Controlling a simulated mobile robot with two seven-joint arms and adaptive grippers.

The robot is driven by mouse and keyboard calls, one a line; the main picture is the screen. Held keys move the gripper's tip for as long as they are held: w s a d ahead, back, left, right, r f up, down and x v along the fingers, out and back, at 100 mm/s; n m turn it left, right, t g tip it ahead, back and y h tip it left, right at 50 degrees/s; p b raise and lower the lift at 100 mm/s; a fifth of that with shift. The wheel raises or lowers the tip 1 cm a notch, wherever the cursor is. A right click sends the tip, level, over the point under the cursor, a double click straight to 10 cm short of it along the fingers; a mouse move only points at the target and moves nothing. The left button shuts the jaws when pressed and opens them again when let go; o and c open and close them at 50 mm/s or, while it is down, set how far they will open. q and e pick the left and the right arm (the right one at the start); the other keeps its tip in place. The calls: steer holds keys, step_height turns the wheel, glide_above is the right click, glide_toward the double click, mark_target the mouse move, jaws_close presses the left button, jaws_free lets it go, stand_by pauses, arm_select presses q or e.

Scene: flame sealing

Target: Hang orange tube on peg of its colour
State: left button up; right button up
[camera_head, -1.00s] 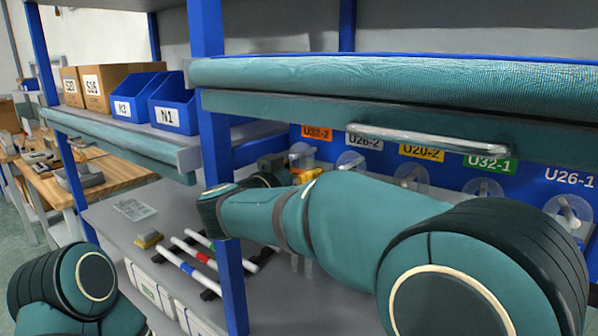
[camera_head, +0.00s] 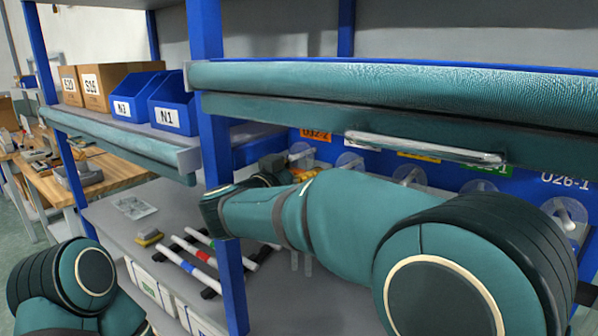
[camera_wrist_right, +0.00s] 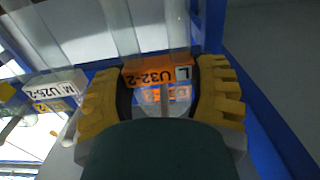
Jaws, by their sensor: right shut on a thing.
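My right gripper (camera_wrist_right: 162,88) is shut on the orange tube, a clear tube with an orange tag (camera_wrist_right: 158,75) reading U32-2 L, which sits between its yellow fingers in the right wrist view. Clear tube lengths (camera_wrist_right: 126,28) run from the tag to that view's top edge. Beyond the tag, a clear round disc and a smaller orange label (camera_wrist_right: 178,94) show in line with it. In the head view the orange U32-2 label (camera_head: 316,135) has a clear disc peg (camera_head: 300,156) below it. I cannot tell whether the tube touches the peg. My left gripper is not in view.
Other disc pegs (camera_head: 350,162) line the blue board to the right. A blue post (camera_head: 228,255) stands left of my right arm.

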steer(key=shift+d, duration=0.1)
stand_by(0.3)
steer(key=o, duration=1.3)
steer(key=shift+w, duration=0.1)
steer(key=shift+p+v, duration=0.8)
steer(key=shift+v, duration=3.8)
steer(key=shift+p+v, duration=0.95)
steer(key=shift+v, duration=2.55)
